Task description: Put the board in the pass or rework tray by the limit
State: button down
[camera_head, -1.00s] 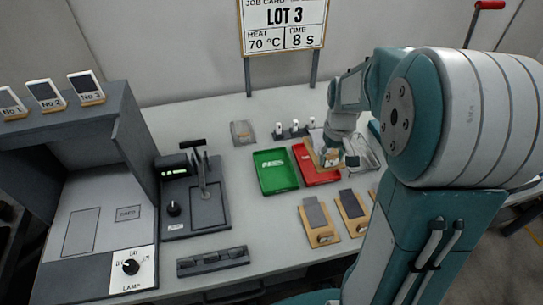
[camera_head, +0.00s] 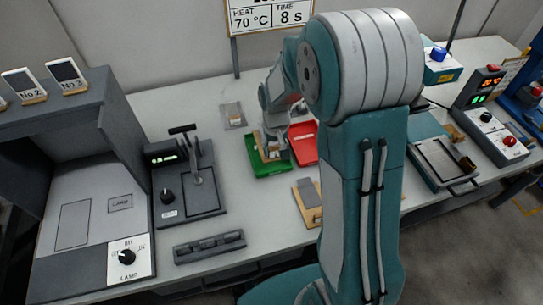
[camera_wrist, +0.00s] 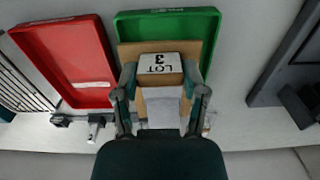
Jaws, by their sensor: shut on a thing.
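My gripper (camera_head: 274,148) is over the green tray (camera_head: 272,170) in the head view, with its fingers on either side of the white LOT 3 block (camera_wrist: 160,63) in the wrist view. The block is on a tan board (camera_wrist: 128,50), which lies across the green tray (camera_wrist: 208,22) as seen from the wrist. I cannot tell whether the board touches the tray floor. The red tray (camera_head: 303,150) is beside it, on the right in the head view, and looks empty in the wrist view (camera_wrist: 68,65). The job card (camera_head: 270,15) reads heat 70 °C, time 8 s.
Other tan boards (camera_head: 306,207) lie in front of the trays, partly behind my arm. A dark press (camera_head: 188,185) stands to the left, beside a grey booth with a lamp dial (camera_head: 127,257). A hot plate (camera_head: 444,163) and control boxes (camera_head: 490,130) are at right.

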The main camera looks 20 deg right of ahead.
aim_at(271, 158)
jog(key=shift+w+a+f, duration=0.1)
jog(key=shift+a+f, duration=0.1)
jog(key=shift+f, duration=0.05)
jog(key=shift+w+a+f, duration=0.1)
jog(key=shift+a+f, duration=0.05)
jog(key=shift+f, duration=0.8)
jog(key=shift+w+a+f, duration=0.1)
jog(key=shift+f, duration=0.85)
jog(key=shift+s, duration=0.1)
jog(key=shift+c, duration=0.7)
grip_release()
jog(key=shift+f, duration=0.1)
